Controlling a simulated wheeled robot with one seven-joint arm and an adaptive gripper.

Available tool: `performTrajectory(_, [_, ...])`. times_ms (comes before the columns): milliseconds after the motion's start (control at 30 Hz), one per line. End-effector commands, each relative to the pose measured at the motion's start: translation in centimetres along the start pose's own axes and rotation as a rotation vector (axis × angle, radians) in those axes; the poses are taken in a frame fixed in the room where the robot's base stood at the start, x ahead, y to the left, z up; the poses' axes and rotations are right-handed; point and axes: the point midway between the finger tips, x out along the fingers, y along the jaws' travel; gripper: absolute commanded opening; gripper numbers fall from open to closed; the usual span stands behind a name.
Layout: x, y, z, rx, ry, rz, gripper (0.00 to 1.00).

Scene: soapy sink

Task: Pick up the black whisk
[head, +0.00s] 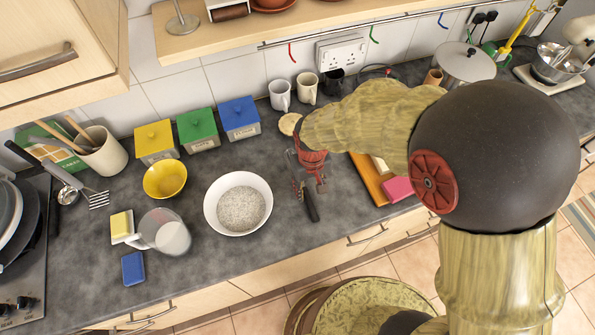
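The black whisk (311,207) lies on the dark grey worktop (275,262), right of a white bowl. Its black handle points toward the front edge. Thin, dark wire-like parts stretch up and left, partly hidden behind my gripper. My red gripper (308,188) points down over the whisk's middle, just above the handle. Its two fingers look apart, one on each side of the whisk. I cannot tell whether they touch it or how high they are.
The white bowl (211,217) of pale grains and a glass jug (172,238) stand left. An orange board (367,183) and pink block (397,189) lie right. The worktop's front is mostly clear.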

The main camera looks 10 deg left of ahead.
Motion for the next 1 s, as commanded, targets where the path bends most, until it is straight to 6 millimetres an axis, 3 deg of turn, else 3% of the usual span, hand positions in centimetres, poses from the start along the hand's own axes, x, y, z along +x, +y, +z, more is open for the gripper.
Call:
performTrajectory(467, [5.2, -0.1, 0.1, 0.001, 0.001, 0.000, 0.37])
performTrajectory(700, [5.4, -0.1, 0.1, 0.001, 0.002, 0.000, 0.37])
performTrajectory(1000, [5.4, -0.1, 0.1, 0.001, 0.002, 0.000, 0.20])
